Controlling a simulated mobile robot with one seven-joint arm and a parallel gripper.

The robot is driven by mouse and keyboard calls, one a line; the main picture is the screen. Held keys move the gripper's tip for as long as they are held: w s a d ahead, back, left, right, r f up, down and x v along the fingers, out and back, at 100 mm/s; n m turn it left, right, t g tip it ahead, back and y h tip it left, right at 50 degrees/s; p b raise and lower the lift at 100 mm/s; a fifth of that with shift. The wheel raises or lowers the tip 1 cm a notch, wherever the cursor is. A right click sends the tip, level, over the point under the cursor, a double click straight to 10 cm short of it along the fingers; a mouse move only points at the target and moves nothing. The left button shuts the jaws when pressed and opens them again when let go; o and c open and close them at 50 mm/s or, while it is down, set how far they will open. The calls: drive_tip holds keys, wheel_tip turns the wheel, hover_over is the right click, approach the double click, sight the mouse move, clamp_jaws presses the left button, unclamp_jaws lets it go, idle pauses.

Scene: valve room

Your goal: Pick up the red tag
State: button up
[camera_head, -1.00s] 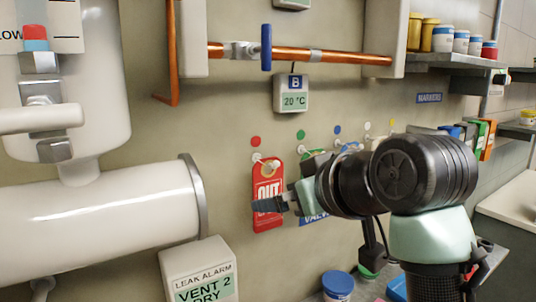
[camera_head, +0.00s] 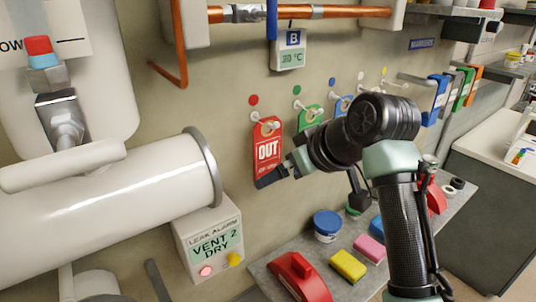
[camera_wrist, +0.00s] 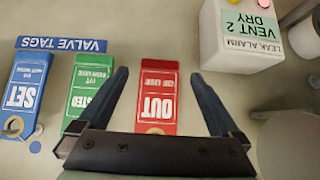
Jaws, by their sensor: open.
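The red tag (camera_head: 267,148), marked "OUT", hangs on a wall peg under a red dot in the head view. It also shows in the wrist view (camera_wrist: 158,98), upside down, between the two fingers. My gripper (camera_head: 271,180) is at the lower part of the tag in the head view. In the wrist view my gripper (camera_wrist: 165,75) has its fingers spread, one on each side of the red tag. Whether the fingers touch the tag cannot be told. The lower edge of the tag is partly hidden by my gripper in the head view.
A green tag (camera_wrist: 92,88) and a blue tag (camera_wrist: 27,85) hang beside the red one. The leak alarm box (camera_head: 209,240) and a white pipe (camera_head: 110,200) are to the left. A shelf below holds a blue-lidded jar (camera_head: 327,225), a yellow sponge (camera_head: 348,265) and a red object (camera_head: 300,278).

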drive_tip(key=x, duration=0.2)
drive_tip(key=p+x, duration=0.1)
drive_tip(key=x, duration=0.1)
drive_tip(key=shift+w+a+r+p, duration=0.15)
drive_tip(key=shift+w+a+p, duration=0.15)
drive_tip(key=c, duration=1.2)
drive_tip(key=shift+r, duration=0.1)
